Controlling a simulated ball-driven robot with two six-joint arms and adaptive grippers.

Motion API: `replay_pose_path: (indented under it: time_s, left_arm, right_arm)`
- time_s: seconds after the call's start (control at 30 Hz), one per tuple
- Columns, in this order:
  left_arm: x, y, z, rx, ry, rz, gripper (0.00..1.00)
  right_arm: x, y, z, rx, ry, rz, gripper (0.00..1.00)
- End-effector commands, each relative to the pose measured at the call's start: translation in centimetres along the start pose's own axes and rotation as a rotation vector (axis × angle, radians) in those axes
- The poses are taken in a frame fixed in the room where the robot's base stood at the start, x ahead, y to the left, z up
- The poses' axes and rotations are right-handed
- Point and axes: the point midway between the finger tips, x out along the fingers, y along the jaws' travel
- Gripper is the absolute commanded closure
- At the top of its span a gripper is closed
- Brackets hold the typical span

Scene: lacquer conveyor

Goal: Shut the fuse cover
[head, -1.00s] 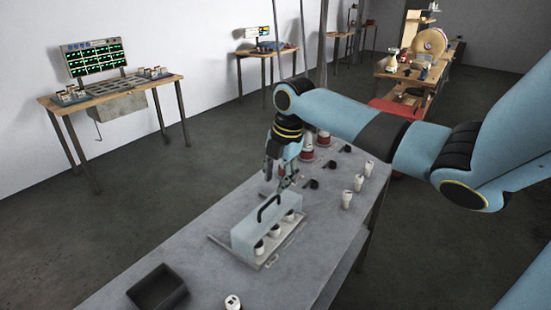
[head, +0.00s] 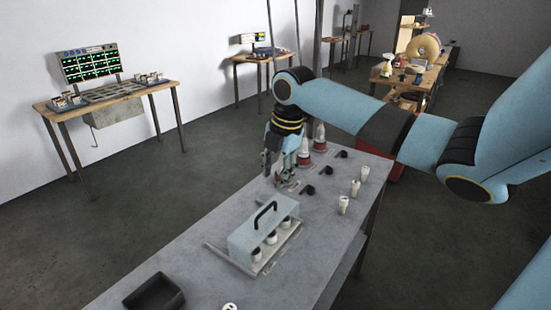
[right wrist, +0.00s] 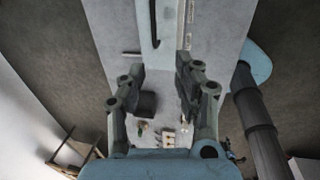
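The fuse cover (head: 255,232) is a long pale blue box with a black handle (head: 265,213) on top, on the grey bench. White fuses (head: 271,238) with dark ends show along its right side, so that side is not covered. My right gripper (head: 283,183) points down just beyond the cover's far end, apart from the handle. In the right wrist view its fingers (right wrist: 155,85) are spread with nothing between them. A pale strip with a dark bar at the top of that view looks like the cover (right wrist: 169,50). My left gripper is not in view.
A black tray (head: 153,293) sits at the bench's near end. White fuses (head: 344,205) stand along the right edge, with black parts (head: 308,190) and red-based bottles (head: 304,158) beyond the gripper. The bench (head: 305,255) is clear right of the cover.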

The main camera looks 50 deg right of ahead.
Motion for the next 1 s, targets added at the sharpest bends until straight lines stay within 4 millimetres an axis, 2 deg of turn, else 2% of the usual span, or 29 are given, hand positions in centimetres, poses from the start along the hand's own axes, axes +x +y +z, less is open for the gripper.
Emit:
replay_pose_path:
  time_s: [0.17,0.4,0.5,0.7,1.0]
  left_arm:
    - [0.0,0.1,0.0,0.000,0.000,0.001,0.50]
    - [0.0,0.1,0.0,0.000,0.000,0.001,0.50]
    - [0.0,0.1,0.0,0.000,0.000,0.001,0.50]
    - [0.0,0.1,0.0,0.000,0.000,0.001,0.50]
    - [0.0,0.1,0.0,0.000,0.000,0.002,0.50]
  right_arm:
    - [-2.9,0.0,0.1,-0.004,-0.005,0.002,0.68]
    - [-8.3,0.0,0.1,-0.003,-0.005,0.001,0.68]
    - [-10.0,0.1,0.1,-0.002,-0.005,0.002,0.68]
    - [-11.5,0.0,0.0,0.000,-0.001,-0.001,0.68]
    - [-11.6,0.1,0.0,0.000,0.000,0.001,0.68]
